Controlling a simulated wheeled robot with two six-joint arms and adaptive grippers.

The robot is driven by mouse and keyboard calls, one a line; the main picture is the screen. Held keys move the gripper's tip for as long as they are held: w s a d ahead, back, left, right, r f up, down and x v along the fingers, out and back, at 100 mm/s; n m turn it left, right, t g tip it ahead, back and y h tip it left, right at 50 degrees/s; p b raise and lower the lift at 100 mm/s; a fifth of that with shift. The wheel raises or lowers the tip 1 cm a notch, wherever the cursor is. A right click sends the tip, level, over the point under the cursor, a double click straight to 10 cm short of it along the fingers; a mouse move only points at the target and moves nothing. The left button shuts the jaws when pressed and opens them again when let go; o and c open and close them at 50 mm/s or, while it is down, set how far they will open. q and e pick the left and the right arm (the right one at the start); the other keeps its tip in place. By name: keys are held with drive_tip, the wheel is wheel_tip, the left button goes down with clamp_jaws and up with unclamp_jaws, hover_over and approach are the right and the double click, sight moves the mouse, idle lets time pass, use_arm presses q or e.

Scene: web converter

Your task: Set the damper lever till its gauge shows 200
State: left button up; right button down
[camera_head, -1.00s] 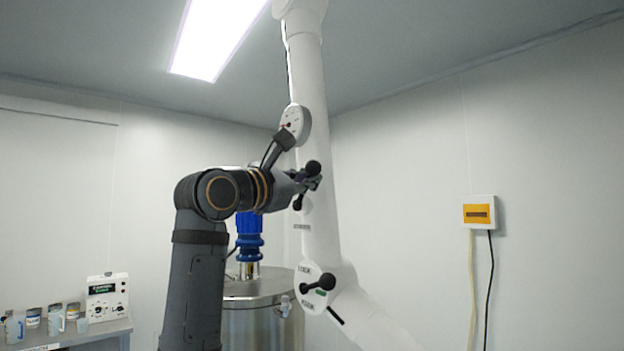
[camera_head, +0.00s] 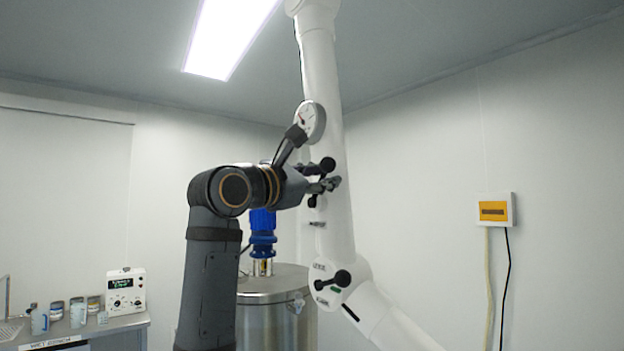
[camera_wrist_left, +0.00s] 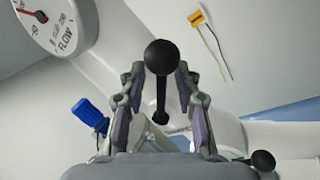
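The damper lever is on the white duct and shows as a black ball knob (camera_head: 327,164) and a second, smaller black end below it. In the left wrist view its ball knob (camera_wrist_left: 161,57) and dark stem lie between the two fingers. My left gripper (camera_head: 332,184) is at the lever, and in the wrist view its fingers (camera_wrist_left: 160,82) are apart, one on each side of the knob. I cannot tell whether they touch it. The round white flow gauge (camera_head: 312,121) is above the lever. In the wrist view the gauge (camera_wrist_left: 58,22) is cut off, its red needle near the left; the reading is unclear.
A second black-knobbed lever (camera_head: 342,278) is lower on the duct. A steel tank (camera_head: 262,325) with a blue motor (camera_head: 262,235) stands behind my arm. A bench with containers and a white instrument (camera_head: 125,291) is at left. A yellow-fronted wall box (camera_head: 494,210) is at right.

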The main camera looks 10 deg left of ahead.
use_arm(q)
drive_tip(key=v, duration=1.1)
drive_tip(key=shift+s+a, duration=0.25)
drive_tip(key=shift+f, duration=0.1)
drive_tip(key=shift+c, duration=0.2)
